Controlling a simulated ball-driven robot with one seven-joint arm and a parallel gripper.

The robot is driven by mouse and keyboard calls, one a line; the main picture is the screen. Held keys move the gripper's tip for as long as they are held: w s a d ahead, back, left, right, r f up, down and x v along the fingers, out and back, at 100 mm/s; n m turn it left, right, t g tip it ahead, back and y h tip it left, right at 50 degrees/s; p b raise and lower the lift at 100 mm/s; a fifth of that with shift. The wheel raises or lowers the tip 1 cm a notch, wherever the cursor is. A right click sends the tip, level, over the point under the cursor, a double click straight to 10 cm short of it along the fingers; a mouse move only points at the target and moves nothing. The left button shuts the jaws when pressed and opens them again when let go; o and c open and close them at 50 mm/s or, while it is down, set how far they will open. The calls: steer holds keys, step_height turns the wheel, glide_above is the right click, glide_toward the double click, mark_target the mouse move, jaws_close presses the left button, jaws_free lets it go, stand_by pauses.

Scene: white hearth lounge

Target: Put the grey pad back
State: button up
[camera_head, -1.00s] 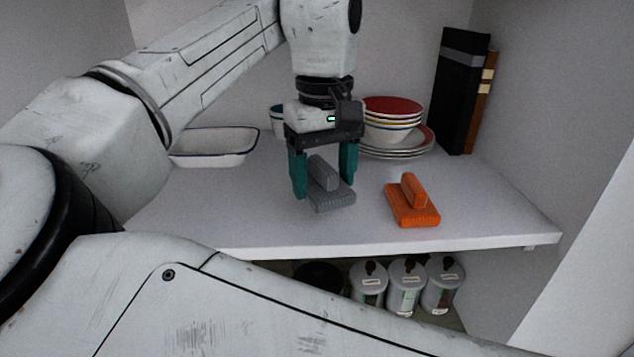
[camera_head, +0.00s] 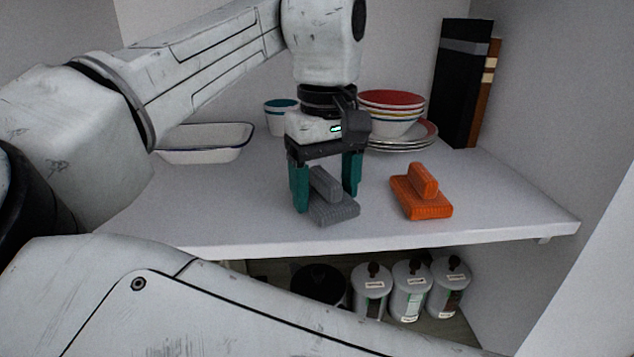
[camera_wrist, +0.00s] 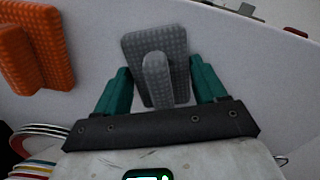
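The grey pad (camera_head: 335,210), a flat ribbed block with a raised handle, rests on the white shelf (camera_head: 240,215) near its front edge. It also shows in the wrist view (camera_wrist: 178,52). My gripper (camera_head: 326,190) points down over the pad with its teal fingers open, one on each side of the handle. In the wrist view my gripper (camera_wrist: 160,90) has visible gaps between both fingers and the handle, so it holds nothing. Whether the fingertips touch the pad or shelf is hard to tell.
An orange pad (camera_head: 420,205) lies to the right on the shelf. Behind stand stacked bowls (camera_head: 392,125) on plates, a cup (camera_head: 280,120), a white tray (camera_head: 205,150) and upright books (camera_head: 455,90). Canisters (camera_head: 411,290) stand below. The shelf between the pads is clear.

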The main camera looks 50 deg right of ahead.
mark_target(326, 175)
steer(key=o, duration=0.4)
steer(key=shift+r, duration=0.1)
steer(key=shift+r+b, duration=0.4)
steer(key=shift+r, duration=3.4)
